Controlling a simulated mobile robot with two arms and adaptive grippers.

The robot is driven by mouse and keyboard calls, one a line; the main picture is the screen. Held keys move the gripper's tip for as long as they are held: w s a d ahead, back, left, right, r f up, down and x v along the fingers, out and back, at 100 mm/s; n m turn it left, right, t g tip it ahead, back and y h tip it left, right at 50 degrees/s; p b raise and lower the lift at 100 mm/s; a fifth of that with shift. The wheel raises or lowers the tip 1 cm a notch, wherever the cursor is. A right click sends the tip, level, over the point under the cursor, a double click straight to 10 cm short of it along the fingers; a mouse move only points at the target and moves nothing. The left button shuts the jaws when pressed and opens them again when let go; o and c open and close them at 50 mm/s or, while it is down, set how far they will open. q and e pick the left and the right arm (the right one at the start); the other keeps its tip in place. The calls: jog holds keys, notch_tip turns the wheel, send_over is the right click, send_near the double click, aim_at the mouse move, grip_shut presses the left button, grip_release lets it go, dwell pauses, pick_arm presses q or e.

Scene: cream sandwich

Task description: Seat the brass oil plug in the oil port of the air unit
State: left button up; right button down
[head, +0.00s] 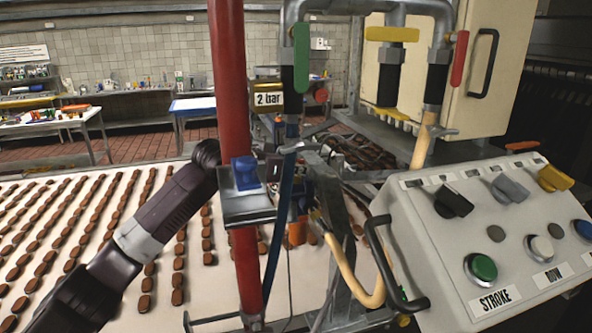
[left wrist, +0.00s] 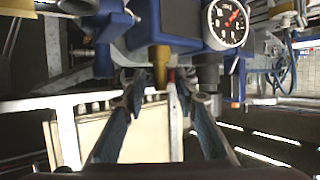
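A brass-coloured cylinder (left wrist: 158,66), seemingly the oil plug, shows in the left wrist view. It stands between the fingertips of my left gripper (left wrist: 156,88), just below a dark blue body of the air unit (left wrist: 168,22). The fingers lean in towards it from both sides. I cannot tell whether they touch it or whether it sits in a port. In the head view my left arm reaches behind the red post, and the fingertips are hidden there. The oil port cannot be made out. My right gripper is not in view.
A round pressure gauge (left wrist: 228,22) is close to the right of the brass cylinder.

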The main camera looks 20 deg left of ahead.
pick_arm(q)
jog(key=b+v, duration=0.4)
jog(key=v, duration=0.7)
jog(key=shift+s, duration=0.2)
jog(key=shift+f, duration=0.1)
